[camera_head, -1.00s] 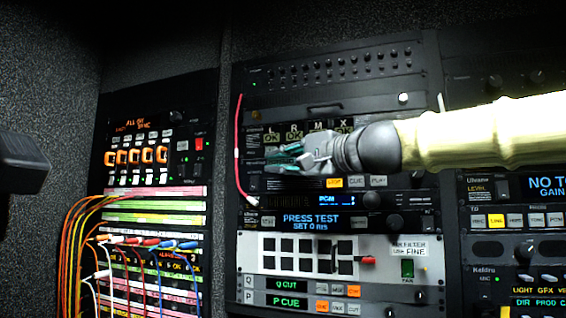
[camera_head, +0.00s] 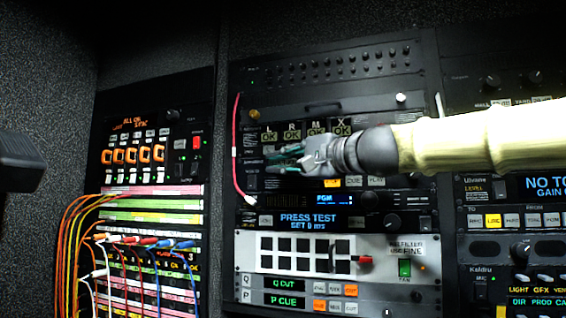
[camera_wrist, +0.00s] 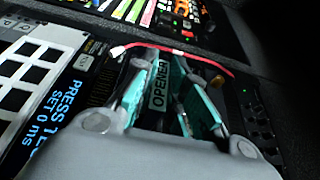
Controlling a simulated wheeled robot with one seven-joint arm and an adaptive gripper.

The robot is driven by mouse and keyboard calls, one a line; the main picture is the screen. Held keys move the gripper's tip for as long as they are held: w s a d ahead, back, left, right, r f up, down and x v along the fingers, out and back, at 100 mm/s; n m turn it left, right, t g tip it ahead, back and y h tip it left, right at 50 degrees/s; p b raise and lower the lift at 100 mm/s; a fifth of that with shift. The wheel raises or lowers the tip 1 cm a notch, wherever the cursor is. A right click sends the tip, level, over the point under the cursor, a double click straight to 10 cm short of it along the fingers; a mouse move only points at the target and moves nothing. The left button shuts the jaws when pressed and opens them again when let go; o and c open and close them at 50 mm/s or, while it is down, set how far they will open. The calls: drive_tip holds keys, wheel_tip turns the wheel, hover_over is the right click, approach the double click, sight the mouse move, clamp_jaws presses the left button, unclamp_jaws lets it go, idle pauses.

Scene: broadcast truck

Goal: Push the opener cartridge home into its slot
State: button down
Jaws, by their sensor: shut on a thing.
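The opener cartridge (camera_wrist: 160,86) shows in the wrist view as a pale strip lettered OPENER between my fingers. My gripper (camera_wrist: 168,88) is shut on it, with a teal-padded finger on each side. In the head view my gripper (camera_head: 272,161) reaches in from the right, its fingertips close to the rack face below the L, R, M, X row of OK displays. The cartridge's far end and its slot are hidden by my gripper and fingers, so I cannot tell how deep it sits.
Below is a unit with a PRESS TEST display (camera_head: 308,220), then a white panel of black squares (camera_head: 306,244). A red cable (camera_head: 236,150) hangs at the left of the rack. A patch bay with orange cables (camera_head: 72,235) stands further left.

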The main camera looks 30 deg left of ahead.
drive_tip(key=shift+w+a+p, duration=0.25)
drive_tip(key=shift+w+p, duration=0.15)
drive_tip(key=shift+w, duration=0.7)
drive_tip(key=c, duration=1.4)
unclamp_jaws()
drive_tip(key=shift+o, duration=0.2)
drive_tip(key=s+d, duration=0.2)
drive_tip(key=d, duration=1)
drive_tip(key=shift+w, duration=0.1)
